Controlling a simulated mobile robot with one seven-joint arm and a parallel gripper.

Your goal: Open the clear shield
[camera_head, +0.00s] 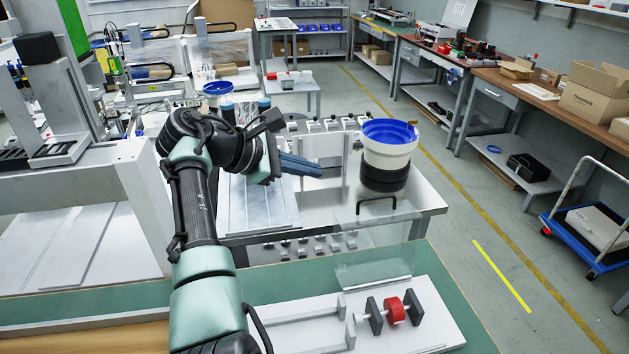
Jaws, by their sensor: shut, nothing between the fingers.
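The clear shield (372,246) is a see-through panel in the lower middle of the head view. A black bar handle (376,203) shows at its top edge, and a pale strip runs along its bottom edge. The panel's exact tilt is hard to tell. My gripper (312,169) is to the upper left of the handle in the picture, apart from it. It points to the right, with its fingers shut and empty. My arm rises from the bottom of the view and hides part of the work table.
A white bowl feeder with a blue inside (390,135) stands behind the handle. A white fixture plate (440,320) with black blocks and a red roller (394,311) lies in front on the green bench (300,277). A grey machine frame (150,200) stands to the left.

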